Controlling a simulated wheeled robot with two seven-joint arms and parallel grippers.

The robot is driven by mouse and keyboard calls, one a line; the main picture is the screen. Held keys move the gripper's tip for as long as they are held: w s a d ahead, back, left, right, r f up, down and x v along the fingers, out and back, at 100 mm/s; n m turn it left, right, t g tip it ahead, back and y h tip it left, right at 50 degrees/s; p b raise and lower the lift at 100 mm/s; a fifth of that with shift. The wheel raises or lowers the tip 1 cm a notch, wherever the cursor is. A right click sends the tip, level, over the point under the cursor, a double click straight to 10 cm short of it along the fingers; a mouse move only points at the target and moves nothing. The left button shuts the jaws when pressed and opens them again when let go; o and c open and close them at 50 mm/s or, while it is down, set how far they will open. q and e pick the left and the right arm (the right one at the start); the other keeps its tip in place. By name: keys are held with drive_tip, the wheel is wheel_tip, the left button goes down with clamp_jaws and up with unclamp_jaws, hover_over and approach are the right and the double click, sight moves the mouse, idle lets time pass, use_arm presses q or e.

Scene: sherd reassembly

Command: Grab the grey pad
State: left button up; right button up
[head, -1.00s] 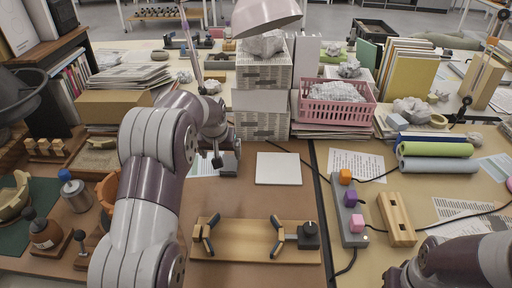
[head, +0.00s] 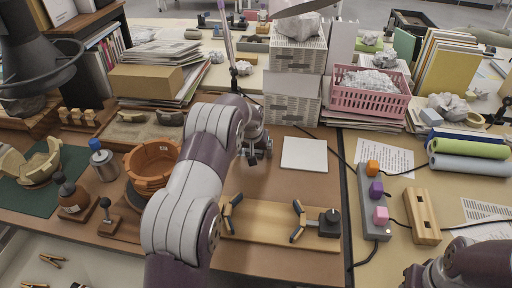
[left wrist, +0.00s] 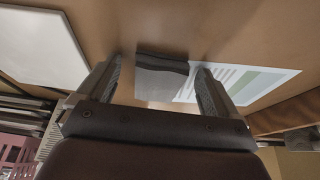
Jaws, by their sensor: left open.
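The grey pad (left wrist: 160,80) shows in the left wrist view as a small dark-edged block on the brown table, overlapping a printed sheet (left wrist: 255,82). My left gripper (left wrist: 158,72) is open, with one finger on each side of the pad in that picture; I cannot tell whether either finger touches it. In the head view my left gripper (head: 252,158) points down at the table, left of a white square tile (head: 304,154), and hides most or all of the pad. My right gripper is out of view; only part of my right arm shows at the lower right.
A wooden board with black clamps (head: 275,225) lies in front of the gripper. Stacked boxes (head: 293,100) and a pink basket (head: 372,98) stand behind. An orange pot (head: 150,165) stands to the left, and a grey strip with coloured blocks (head: 373,205) to the right.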

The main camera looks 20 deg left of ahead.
use_arm(q)
drive_tip(key=c, duration=1.2)
